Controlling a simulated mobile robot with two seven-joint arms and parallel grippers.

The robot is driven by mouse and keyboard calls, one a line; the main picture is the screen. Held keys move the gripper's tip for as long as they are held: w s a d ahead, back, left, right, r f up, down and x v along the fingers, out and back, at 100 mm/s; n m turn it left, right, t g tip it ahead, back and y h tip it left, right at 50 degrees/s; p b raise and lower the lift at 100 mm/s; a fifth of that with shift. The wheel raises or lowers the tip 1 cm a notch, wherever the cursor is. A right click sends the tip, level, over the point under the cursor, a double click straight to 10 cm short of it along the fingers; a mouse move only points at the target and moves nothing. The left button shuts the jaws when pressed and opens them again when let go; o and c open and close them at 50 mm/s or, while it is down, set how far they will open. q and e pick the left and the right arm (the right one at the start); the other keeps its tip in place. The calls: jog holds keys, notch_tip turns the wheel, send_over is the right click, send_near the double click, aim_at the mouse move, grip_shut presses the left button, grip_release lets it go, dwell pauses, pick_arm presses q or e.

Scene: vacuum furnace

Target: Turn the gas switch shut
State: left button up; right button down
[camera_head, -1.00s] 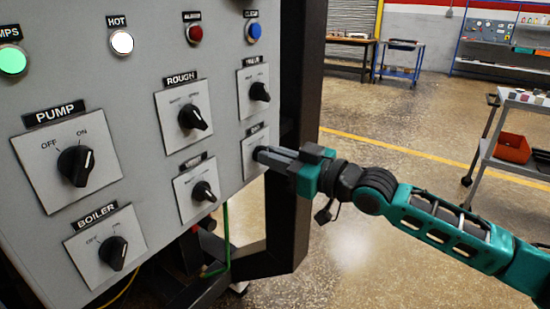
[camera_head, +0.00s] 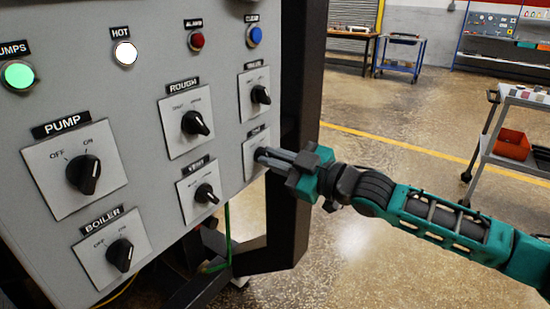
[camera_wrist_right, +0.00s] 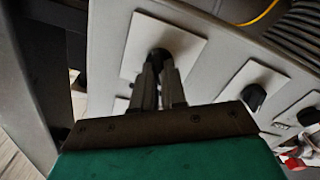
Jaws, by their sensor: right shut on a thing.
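The gas switch is a dark knob on a white plate (camera_head: 249,166) at the lower right of the grey control panel. Its label is too small to read surely. My right gripper (camera_head: 262,155) reaches it from the right and is shut on the knob, hiding most of it in the head view. In the right wrist view the two fingers (camera_wrist_right: 160,82) close around the dark knob (camera_wrist_right: 158,57) in front of its white plate. The knob's pointer direction is hidden. My left gripper is not in view.
Nearby knobs are the vent knob (camera_head: 206,193), the valve knob (camera_head: 261,95) and the rough knob (camera_head: 195,122). A dark frame post (camera_head: 300,110) stands close behind my right gripper. A cart with a red bin (camera_head: 513,144) is at the right. Floor between is open.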

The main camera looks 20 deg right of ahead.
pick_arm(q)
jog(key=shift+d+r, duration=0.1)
pick_arm(e)
jog(key=c, duration=1.2)
grip_release()
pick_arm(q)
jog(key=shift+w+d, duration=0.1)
pick_arm(e)
jog(key=v, duration=1.3)
